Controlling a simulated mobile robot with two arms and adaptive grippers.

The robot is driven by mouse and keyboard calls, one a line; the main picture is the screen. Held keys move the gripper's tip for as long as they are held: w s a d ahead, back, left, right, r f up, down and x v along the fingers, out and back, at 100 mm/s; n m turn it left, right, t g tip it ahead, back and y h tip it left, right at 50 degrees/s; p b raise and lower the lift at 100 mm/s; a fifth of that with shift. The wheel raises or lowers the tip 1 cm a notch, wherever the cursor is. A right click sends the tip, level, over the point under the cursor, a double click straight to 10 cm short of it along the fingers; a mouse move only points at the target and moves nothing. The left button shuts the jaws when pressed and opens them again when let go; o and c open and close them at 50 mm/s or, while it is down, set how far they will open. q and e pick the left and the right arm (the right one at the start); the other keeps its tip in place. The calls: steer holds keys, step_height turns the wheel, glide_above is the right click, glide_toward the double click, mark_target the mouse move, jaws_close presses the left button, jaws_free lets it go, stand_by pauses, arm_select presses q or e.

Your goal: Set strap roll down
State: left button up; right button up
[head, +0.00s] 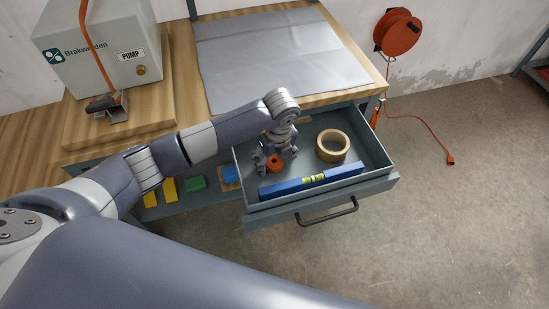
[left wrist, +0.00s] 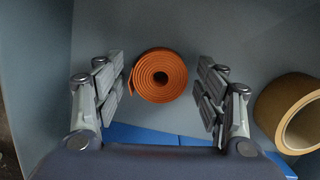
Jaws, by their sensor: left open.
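The strap roll is a small orange coil (head: 275,163) inside the open grey drawer (head: 376,185). In the left wrist view the strap roll (left wrist: 159,75) lies on the drawer floor, its spiral facing the camera. My left gripper (head: 270,166) reaches down into the drawer over the roll. In the left wrist view its fingers (left wrist: 161,88) are apart on either side of the roll, with a gap on each side. My right gripper is not in view.
A tape roll (head: 333,146) lies right of the strap roll. A blue level (head: 311,181) lies along the drawer's front. Blocks, yellow (head: 169,190) and green (head: 195,184), lie left of the drawer. A grey mat (head: 265,55) covers part of the bench top.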

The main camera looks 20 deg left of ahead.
mark_target(277, 165)
arm_select(q)
steer(key=shift+r, duration=0.25)
step_height(277, 165, up, 12)
steer(key=s+d, duration=0.1)
steer(key=shift+f, duration=0.15)
stand_by(0.5)
